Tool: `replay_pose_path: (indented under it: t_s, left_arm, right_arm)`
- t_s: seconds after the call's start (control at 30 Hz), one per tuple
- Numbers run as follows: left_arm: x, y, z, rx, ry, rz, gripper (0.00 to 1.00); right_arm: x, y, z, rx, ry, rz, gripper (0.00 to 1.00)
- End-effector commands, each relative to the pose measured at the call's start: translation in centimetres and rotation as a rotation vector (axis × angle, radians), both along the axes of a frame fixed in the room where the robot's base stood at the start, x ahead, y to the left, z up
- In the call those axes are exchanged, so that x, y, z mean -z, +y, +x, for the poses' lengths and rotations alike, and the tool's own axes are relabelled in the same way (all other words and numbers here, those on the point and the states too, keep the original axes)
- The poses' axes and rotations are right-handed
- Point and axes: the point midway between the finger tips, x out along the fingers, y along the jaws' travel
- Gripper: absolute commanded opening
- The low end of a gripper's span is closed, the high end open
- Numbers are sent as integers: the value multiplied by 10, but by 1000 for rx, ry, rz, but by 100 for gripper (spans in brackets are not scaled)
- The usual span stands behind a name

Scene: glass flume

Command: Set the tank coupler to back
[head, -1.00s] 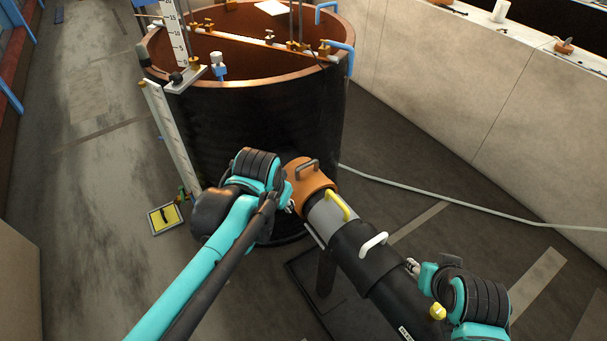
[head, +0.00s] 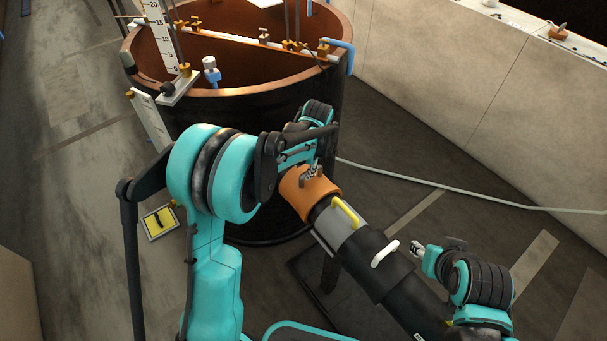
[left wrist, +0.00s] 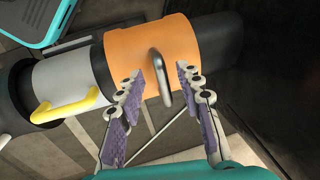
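The orange coupler collar (head: 322,193) sits around the dark pipe at the tank's side. It also shows in the left wrist view (left wrist: 125,42), with a grey bar handle (left wrist: 159,78). My left gripper (head: 312,172) is over the collar in the head view and hides the handle there. In the left wrist view my left gripper (left wrist: 160,74) is open, with one finger on each side of the handle; I cannot tell whether they touch it. My right gripper (head: 416,250) is beside the pipe's lower right part; its finger opening is too small to judge.
The large round tank (head: 250,100) stands behind the collar. Down the pipe are a grey sleeve with a yellow handle (head: 345,212) and a black sleeve with a white handle (head: 384,253). A pale hose (head: 450,188) runs right across the floor. A yellow plate (head: 160,222) lies left.

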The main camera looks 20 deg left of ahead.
Motion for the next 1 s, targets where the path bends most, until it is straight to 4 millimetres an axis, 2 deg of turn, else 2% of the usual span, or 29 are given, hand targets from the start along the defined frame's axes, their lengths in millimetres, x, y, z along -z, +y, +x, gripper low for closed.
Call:
replay_pose_path:
  t_s: [0.03,0.2,0.53,0.57,0.6,0.7,0.9,1.0]
  left_arm:
    - [11,1,1,0,0,0,36]
    - [29,4,3,-1,-1,-1,36]
    - [32,5,4,-1,-1,-1,36]
    - [32,5,4,-1,-1,-1,33]
    - [32,5,4,-1,-1,-1,23]
    - [32,5,4,-1,-1,-1,0]
    - [32,6,5,-1,-1,-1,0]
    - [32,15,13,-4,-2,0,0]
  right_arm:
    - [6,0,0,0,0,0,40]
    - [12,0,0,0,0,0,40]
    - [12,0,0,0,0,0,40]
    - [12,0,0,0,0,0,40]
    - [12,0,0,0,0,0,40]
    - [12,0,0,0,0,0,40]
    - [12,0,0,0,0,0,40]
    - [11,0,0,0,0,0,40]
